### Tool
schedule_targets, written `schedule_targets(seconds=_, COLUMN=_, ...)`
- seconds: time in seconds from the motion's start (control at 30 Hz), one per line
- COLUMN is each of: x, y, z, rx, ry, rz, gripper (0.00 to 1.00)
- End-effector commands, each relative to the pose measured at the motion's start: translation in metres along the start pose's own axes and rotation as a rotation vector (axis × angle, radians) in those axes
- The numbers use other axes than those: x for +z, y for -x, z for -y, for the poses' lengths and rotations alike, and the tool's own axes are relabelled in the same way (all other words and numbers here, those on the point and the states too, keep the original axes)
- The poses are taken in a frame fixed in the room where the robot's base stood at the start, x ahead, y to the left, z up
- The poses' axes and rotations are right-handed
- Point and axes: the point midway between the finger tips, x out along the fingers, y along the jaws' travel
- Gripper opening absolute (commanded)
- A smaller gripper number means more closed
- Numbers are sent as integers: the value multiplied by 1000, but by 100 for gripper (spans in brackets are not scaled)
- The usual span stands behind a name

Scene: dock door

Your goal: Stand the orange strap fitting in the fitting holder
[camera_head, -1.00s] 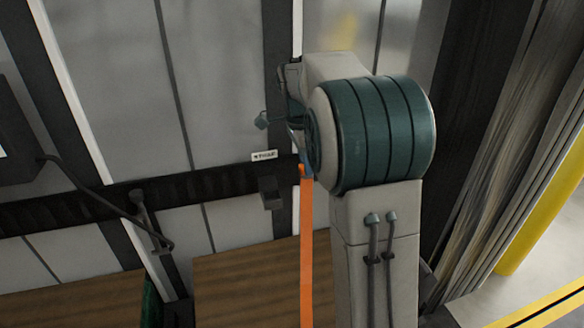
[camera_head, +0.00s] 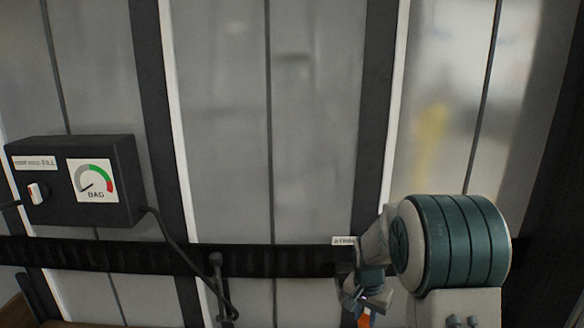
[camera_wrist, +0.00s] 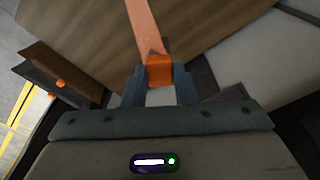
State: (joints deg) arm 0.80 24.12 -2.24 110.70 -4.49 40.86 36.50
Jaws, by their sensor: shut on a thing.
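My gripper (camera_wrist: 160,88) is shut on the orange strap fitting (camera_wrist: 160,70), which sits between the blue-grey fingertips in the wrist view. An orange strap (camera_wrist: 143,25) runs from the fitting to the top of that view. In the head view my gripper (camera_head: 366,298) is at the lower right, with a bit of orange (camera_head: 364,320) below it. A small dark bracket (camera_head: 343,260) under a white label on the wall rail may be the fitting holder. My gripper is just below and right of it and overlaps it in the picture, so contact cannot be told.
A black rail (camera_head: 275,261) crosses the grey panelled wall. A black control box (camera_head: 75,180) with a gauge hangs at the left, its cable dropping past the rail. In the wrist view a brown wooden surface (camera_wrist: 220,30) lies beyond the fitting, and a dark block (camera_wrist: 50,75) with orange spots is at the left.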

Motion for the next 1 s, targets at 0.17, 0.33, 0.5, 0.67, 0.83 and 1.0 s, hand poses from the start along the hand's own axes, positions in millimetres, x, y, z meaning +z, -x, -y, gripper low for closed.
schedule_targets(seconds=0.17, x=26, y=-43, z=3, rx=-29, ry=245, rz=1, gripper=0)
schedule_targets(seconds=0.33, x=48, y=-73, z=4, rx=-57, ry=445, rz=-8, gripper=0)
schedule_targets(seconds=0.5, x=63, y=-89, z=4, rx=-76, ry=573, rz=-18, gripper=0)
schedule_targets(seconds=0.67, x=69, y=-95, z=4, rx=-83, ry=622, rz=-23, gripper=0)
schedule_targets(seconds=0.83, x=69, y=-95, z=5, rx=-84, ry=627, rz=-24, gripper=0)
schedule_targets(seconds=1.0, x=69, y=-95, z=4, rx=-84, ry=625, rz=-24, gripper=0)
